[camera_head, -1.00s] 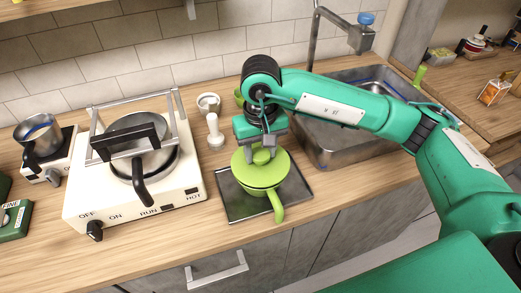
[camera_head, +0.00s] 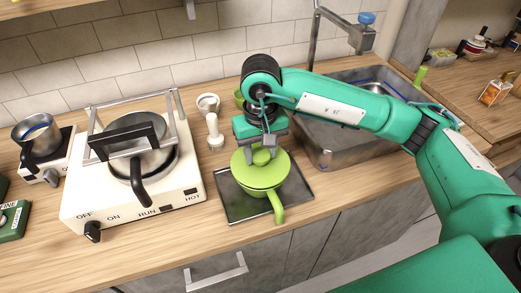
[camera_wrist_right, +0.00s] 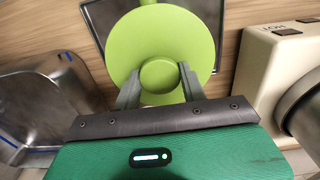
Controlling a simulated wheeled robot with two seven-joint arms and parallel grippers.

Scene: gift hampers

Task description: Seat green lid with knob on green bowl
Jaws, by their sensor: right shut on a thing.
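The green lid (camera_head: 270,172) with a round knob (camera_wrist_right: 158,76) lies over the top of the green bowl (camera_head: 265,191), whose handle (camera_head: 277,208) points toward the front. The bowl stands on a dark tray (camera_head: 238,204) on the counter. My right gripper (camera_head: 262,154) is shut on the lid's knob; in the right wrist view its fingers (camera_wrist_right: 158,88) sit on either side of the knob. The lid hides most of the bowl, and I cannot tell whether it is fully down on the rim. My left gripper is not in view.
A white stove (camera_head: 170,200) with a dark-handled pan (camera_head: 137,150) stands to the left of the tray. A steel sink (camera_head: 322,155) lies to the right, behind my right arm. A white pestle-like tool (camera_head: 214,130) stands behind the tray. Bare counter (camera_head: 340,195) lies right of the tray.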

